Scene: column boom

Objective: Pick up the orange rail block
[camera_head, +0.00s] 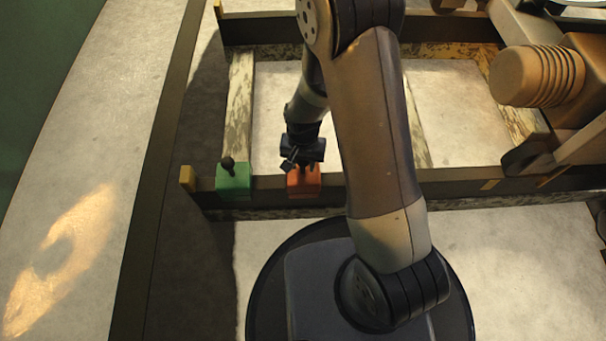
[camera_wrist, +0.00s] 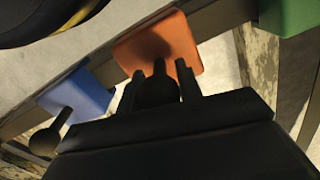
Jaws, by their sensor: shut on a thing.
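The orange rail block (camera_head: 304,184) sits on the dark front rail in the head view, just under my gripper (camera_head: 300,165). In the wrist view the orange block (camera_wrist: 158,42) is at the top middle, beyond the two dark fingers of my gripper (camera_wrist: 171,80). A round black knob (camera_wrist: 157,92) shows between the fingers, which are shut on the orange block by this knob. I cannot tell whether the block is clear of the rail.
A green block (camera_head: 233,180) with a black knob sits on the rail to the left. A blue block (camera_wrist: 76,96) with a knob shows in the wrist view. A ribbed orange-brown cylinder (camera_head: 537,76) is at the right. Pale floor (camera_head: 280,110) lies between the rails.

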